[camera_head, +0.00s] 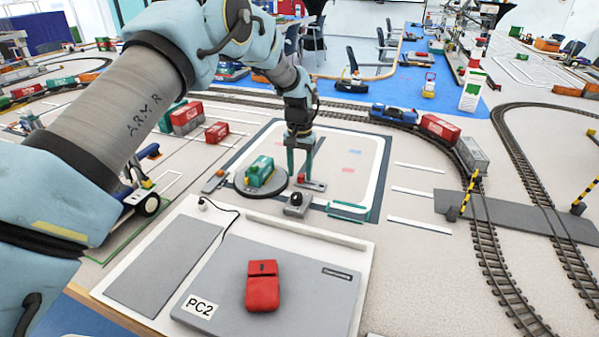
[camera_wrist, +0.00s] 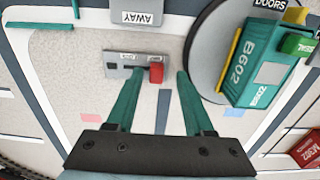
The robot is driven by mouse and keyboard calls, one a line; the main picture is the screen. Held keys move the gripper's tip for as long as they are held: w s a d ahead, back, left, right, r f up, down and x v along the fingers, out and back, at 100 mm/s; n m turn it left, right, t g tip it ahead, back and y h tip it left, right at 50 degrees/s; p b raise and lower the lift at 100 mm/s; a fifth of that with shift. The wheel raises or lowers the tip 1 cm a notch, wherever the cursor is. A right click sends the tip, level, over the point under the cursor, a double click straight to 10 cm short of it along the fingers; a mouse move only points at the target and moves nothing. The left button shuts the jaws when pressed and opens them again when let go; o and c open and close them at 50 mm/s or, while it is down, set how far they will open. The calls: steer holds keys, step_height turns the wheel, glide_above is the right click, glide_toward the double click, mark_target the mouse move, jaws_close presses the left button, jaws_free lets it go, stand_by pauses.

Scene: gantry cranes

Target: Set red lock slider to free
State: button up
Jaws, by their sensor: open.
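The red lock slider (camera_wrist: 156,73) is a small red block near the right end of a grey plate (camera_wrist: 122,71) in the wrist view. A dark slot runs along the plate to the left of the slider. Small labels stand along the plate's upper edge, too small to read surely. In the head view the slider (camera_head: 302,177) shows beside the turntable. My gripper (camera_wrist: 160,73) is open, its two green fingers on either side of the slider in the picture, also seen in the head view (camera_head: 300,172). I cannot tell whether either finger touches it.
A round grey turntable (camera_wrist: 203,72) carries a green container (camera_wrist: 262,65) marked B602 close to the plate. A sign reading AWAY (camera_wrist: 138,17) lies above the plate in the wrist view. A dark knob box (camera_head: 296,204) and a grey PC2 panel with a red device (camera_head: 262,287) are nearer.

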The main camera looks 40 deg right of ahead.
mark_target(299, 175)
step_height(299, 175, up, 10)
steer(key=b, duration=0.2)
steer(key=shift+r, duration=0.15)
stand_by(0.4)
steer(key=w+a, duration=0.2)
steer(key=a, duration=0.1)
steer(key=w+a+r+n, duration=0.1)
steer(key=w+a, duration=0.2)
steer(key=a, duration=0.1)
steer(key=w+a+r+n, duration=0.1)
steer(key=w+a, duration=0.2)
steer(key=a, duration=0.1)
steer(key=shift+a+r, duration=0.1)
steer(key=w+a+r+n, duration=0.1)
steer(key=w+a+n, duration=0.1)
steer(key=a, duration=0.7)
steer(key=w+a+r+n, duration=0.1)
steer(key=w+a, duration=0.1)
steer(key=a, duration=0.7)
steer(key=s+a+n, duration=0.3)
steer(key=s+a, duration=0.3)
steer(key=a, duration=0.7)
steer(key=s+a+f+n+t, duration=0.1)
steer(key=s+a+n, duration=0.2)
steer(key=a, duration=1.1)
steer(key=s, duration=0.3)
steer(key=shift+a+f+t, duration=0.2)
steer(key=shift+t, duration=0.1)
